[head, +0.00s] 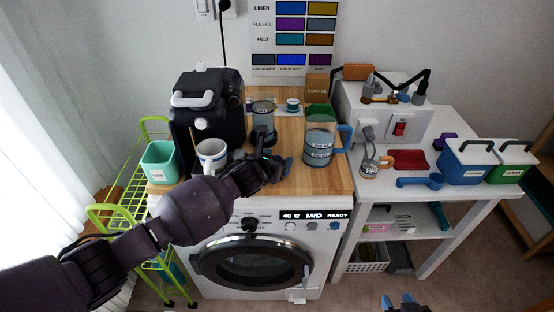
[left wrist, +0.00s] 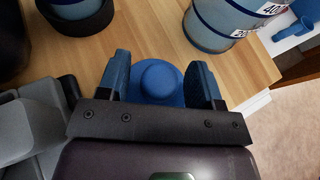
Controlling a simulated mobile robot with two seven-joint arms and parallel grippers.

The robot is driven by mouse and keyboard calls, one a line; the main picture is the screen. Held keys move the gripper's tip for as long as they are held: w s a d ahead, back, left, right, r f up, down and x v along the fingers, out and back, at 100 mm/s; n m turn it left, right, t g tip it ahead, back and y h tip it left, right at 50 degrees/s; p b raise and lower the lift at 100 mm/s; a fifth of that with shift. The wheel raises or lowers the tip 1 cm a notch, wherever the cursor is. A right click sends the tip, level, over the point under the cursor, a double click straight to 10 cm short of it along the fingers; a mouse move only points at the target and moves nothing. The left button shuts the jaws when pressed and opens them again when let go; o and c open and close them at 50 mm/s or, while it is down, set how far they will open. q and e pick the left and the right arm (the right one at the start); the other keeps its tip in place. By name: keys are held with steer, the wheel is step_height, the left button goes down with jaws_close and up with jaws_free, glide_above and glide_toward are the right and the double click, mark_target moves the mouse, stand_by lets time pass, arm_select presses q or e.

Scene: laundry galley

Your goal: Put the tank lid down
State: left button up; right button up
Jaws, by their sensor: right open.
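The tank lid is a round blue disc with a raised knob (left wrist: 158,78) in the left wrist view. My left gripper (left wrist: 160,88) has a finger on each side of it and looks shut on it. In the head view my left gripper (head: 279,170) is low over the front of the wooden worktop, and the lid is hard to make out there. I cannot tell whether the lid touches the wood. A clear tank (head: 319,142) with labelled bands and a blue handle stands right of this gripper. My right gripper (head: 399,302) is open and empty at the bottom edge.
A black coffee machine (head: 206,105), a white mug (head: 211,154) and a grinder (head: 263,116) stand on the worktop (head: 337,183). The washing machine (head: 262,255) is below. A white table at right holds blue (head: 466,163) and green (head: 511,162) bins. Bare wood shows near the front right.

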arm_select(q)
steer(key=shift+r, duration=0.15)
steer(key=shift+s+a+r, duration=0.3)
steer(key=shift+s, duration=0.15)
steer(key=p+v, duration=0.1)
steer(key=v, duration=0.9)
steer(key=shift+s+a+p, duration=0.2)
steer(key=shift+s+p, duration=0.1)
steer(key=shift+s, duration=0.05)
